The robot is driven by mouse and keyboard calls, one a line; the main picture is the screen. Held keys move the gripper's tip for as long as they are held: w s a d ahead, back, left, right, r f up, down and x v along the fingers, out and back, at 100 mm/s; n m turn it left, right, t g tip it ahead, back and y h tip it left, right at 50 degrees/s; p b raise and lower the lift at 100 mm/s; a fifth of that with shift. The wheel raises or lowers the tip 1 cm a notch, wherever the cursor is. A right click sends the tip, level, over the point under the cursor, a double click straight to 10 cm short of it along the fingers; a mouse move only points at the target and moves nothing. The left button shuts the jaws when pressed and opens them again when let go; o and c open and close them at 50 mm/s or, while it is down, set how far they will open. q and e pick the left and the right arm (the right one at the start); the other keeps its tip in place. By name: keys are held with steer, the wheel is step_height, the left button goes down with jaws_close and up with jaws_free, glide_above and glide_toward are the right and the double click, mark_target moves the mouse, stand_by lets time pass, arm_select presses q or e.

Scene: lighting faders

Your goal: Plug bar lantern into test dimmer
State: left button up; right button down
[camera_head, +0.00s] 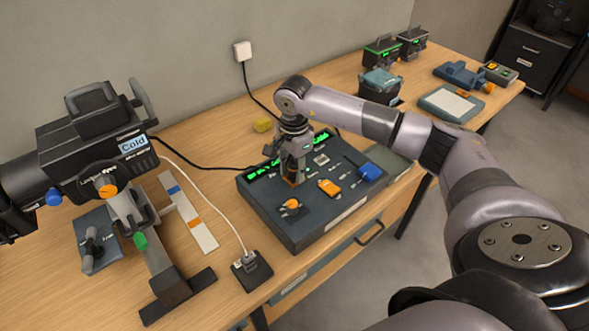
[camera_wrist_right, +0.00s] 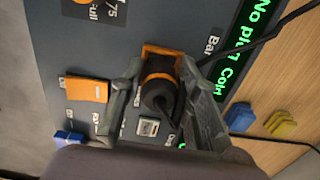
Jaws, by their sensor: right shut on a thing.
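The bar lantern (camera_head: 100,140) is a black fixture with a "Cold" label, on a stand at the left of the table in the head view. Its black cable (camera_head: 205,166) runs to the test dimmer (camera_head: 325,230), a dark console with green displays. My right gripper (camera_head: 291,176) points down over the console's left back part. In the right wrist view it is shut on a black plug (camera_wrist_right: 160,92) with an orange collar. The plug is over an orange-edged spot on the panel; whether it is seated I cannot tell. The display (camera_wrist_right: 240,60) reads "No plug" and "Cold". My left gripper is out of view.
The panel holds an orange switch (camera_head: 329,187), an orange-marked knob (camera_head: 290,207) and a blue block (camera_head: 370,172). A black socket box (camera_head: 252,271) with a white cord stands in front. A yellow block (camera_head: 262,125) lies behind the console. Several devices stand at the far right.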

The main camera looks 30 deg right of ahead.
mark_target(294, 163)
steer(key=shift+s+a+f+b, duration=0.15)
steer(key=shift+s+f+b, duration=0.15)
steer(key=shift+f+b, duration=0.3)
steer(key=shift+s+a+f+b, duration=0.15)
steer(key=shift+s+f+b, duration=0.15)
steer(key=shift+f+b, duration=0.25)
stand_by(1.8)
steer(key=shift+r, duration=0.2)
stand_by(0.4)
steer(key=shift+w+d+r+g+p, duration=0.1)
steer(key=shift+w+r+p, duration=0.1)
steer(key=shift+r+p, duration=0.25)
steer(key=shift+w+r+g+p, duration=0.1)
steer(key=shift+w+r+p, duration=0.15)
steer(key=shift+r, duration=0.25)
steer(key=shift+w+d+r+g+p, duration=0.1)
steer(key=shift+w+r+p, duration=0.1)
steer(key=shift+r+p, duration=0.25)
steer(key=shift+s+r+p, duration=0.15)
steer(key=shift+r+p, duration=0.15)
steer(key=shift+r, duration=0.75)
steer(key=shift+d, duration=0.1)
